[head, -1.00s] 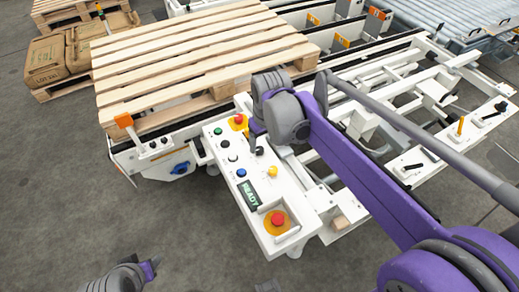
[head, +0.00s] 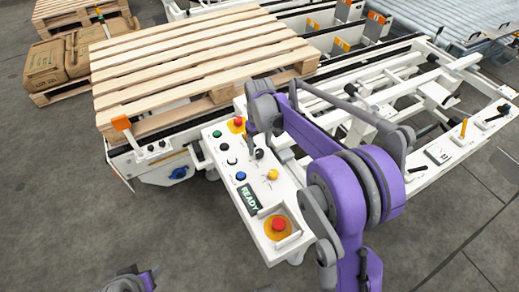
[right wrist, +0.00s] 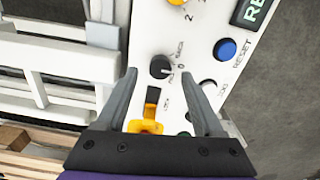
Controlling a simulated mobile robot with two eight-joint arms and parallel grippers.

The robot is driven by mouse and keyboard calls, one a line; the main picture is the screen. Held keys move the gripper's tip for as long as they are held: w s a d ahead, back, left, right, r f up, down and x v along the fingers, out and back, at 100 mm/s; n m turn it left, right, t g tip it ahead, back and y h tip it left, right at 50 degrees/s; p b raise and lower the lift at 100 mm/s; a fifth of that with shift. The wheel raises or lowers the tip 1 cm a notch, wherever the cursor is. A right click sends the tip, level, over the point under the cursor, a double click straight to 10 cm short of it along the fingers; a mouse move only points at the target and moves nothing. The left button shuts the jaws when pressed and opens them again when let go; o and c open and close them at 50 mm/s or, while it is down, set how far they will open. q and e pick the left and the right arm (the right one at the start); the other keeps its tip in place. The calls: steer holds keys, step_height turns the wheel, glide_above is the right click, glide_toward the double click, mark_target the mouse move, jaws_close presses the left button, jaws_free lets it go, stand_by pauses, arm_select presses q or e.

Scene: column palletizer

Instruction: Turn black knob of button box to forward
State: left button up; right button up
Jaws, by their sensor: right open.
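The white button box (head: 262,205) stands at the corner of the pallet machine. Its black knob (head: 259,154) sits on the panel; it also shows in the right wrist view (right wrist: 160,67), with small printed labels and a 0 beside it. My right gripper (head: 262,138) is over the panel, close to the knob. In the right wrist view its fingers (right wrist: 158,77) are open, and the knob appears between and just beyond the tips. I cannot tell whether they touch it. Only part of my left gripper (head: 138,281) shows at the bottom edge; its jaws are unclear.
A red emergency button (head: 278,224), a READY display (head: 249,195), a blue button (head: 241,175) and a yellow knob (head: 272,174) share the panel. A wooden pallet (head: 190,60) lies behind. Open floor is at left and front.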

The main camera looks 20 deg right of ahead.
mark_target(260, 154)
steer(key=shift+f, duration=1.25)
jaws_close()
